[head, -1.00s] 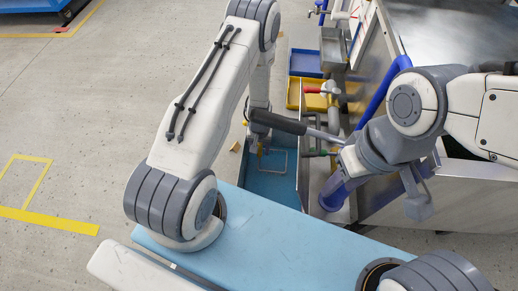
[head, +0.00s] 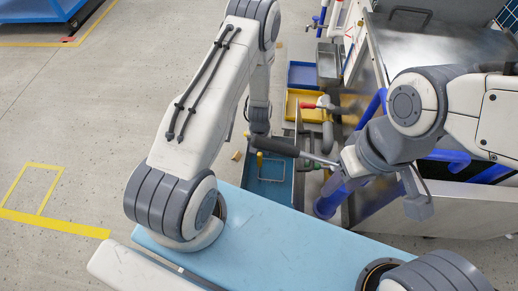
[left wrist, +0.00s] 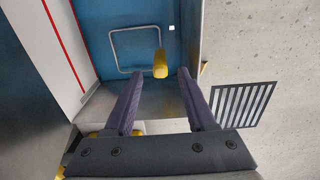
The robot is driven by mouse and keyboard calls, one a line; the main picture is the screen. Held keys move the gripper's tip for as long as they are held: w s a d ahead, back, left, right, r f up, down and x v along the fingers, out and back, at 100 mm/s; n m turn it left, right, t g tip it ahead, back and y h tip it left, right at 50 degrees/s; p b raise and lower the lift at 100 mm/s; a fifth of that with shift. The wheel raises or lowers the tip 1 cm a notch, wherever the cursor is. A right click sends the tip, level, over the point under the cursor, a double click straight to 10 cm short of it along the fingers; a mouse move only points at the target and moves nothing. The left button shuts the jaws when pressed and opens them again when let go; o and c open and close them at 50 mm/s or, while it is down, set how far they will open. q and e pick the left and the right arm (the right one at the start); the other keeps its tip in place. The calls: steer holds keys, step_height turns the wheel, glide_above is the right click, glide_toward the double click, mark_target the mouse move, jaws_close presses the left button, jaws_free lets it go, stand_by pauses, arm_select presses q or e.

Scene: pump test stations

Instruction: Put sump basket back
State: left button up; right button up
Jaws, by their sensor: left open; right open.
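A blue-floored tray (head: 270,193) stands beside the station. A thin wire loop (head: 284,178) and an upright yellow grip (head: 259,159) show in it. In the left wrist view, the yellow grip (left wrist: 160,64) shows just beyond and between the fingertips, with the wire loop (left wrist: 112,52) around its left side. I cannot make out a basket body. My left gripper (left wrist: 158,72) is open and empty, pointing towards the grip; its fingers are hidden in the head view.
A black-handled lever (head: 276,146) crosses above the tray. Yellow (head: 303,106) and blue (head: 304,76) bins and blue pipes (head: 327,205) are close by. A floor grate (left wrist: 240,103) lies right of the tray in the left wrist view. Open floor is at left.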

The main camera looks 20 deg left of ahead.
arm_select(q)
step_height(320, 180, up, 4)
steer(key=shift+f+p, duration=0.15)
steer(key=shift+p, duration=1.1)
arm_select(e)
step_height(320, 180, up, 4)
steer(key=shift+f, duration=0.15)
